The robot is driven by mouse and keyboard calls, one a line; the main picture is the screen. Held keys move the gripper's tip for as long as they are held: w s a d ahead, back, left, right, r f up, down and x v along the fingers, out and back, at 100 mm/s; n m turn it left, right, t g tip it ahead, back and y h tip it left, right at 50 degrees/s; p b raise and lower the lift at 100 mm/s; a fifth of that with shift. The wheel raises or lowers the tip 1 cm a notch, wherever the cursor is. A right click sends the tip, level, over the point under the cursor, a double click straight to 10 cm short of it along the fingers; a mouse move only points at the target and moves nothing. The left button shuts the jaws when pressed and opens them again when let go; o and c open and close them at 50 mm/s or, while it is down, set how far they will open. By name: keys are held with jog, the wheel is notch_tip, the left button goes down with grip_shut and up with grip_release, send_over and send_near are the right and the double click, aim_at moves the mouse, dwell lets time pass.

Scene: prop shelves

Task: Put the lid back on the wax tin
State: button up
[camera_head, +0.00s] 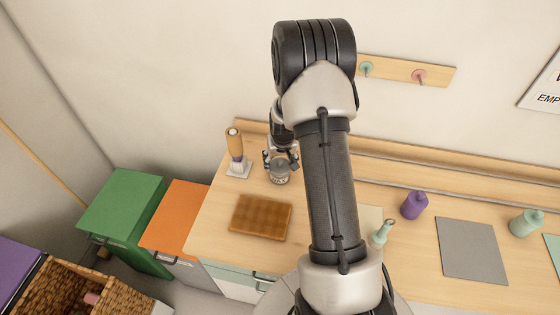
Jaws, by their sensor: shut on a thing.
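The wax tin (280,178) stands upright on the wooden worktop, near its back left, with dark lettering on its pale side. My gripper (281,161) is at the tin's top, its dark fingers on either side of a grey round lid (280,165). The gripper is shut on the lid. The lid is over the tin's mouth; at this size I cannot tell whether it touches the rim or sits level. My arm hides part of the worktop to the right of the tin.
A brown checkered board (261,217) lies in front. Right of my arm are a green bottle (382,233), a purple bottle (414,205) and a grey mat (472,250).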

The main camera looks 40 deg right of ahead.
dwell(0.3)
jog(key=o, duration=0.9)
jog(key=shift+o, duration=0.2)
jog(key=o, duration=0.4)
jog(key=shift+c, duration=0.2)
jog(key=shift+r+p, duration=2.1)
jog(key=shift+r, duration=1.45)
jog(key=shift+c, duration=0.4)
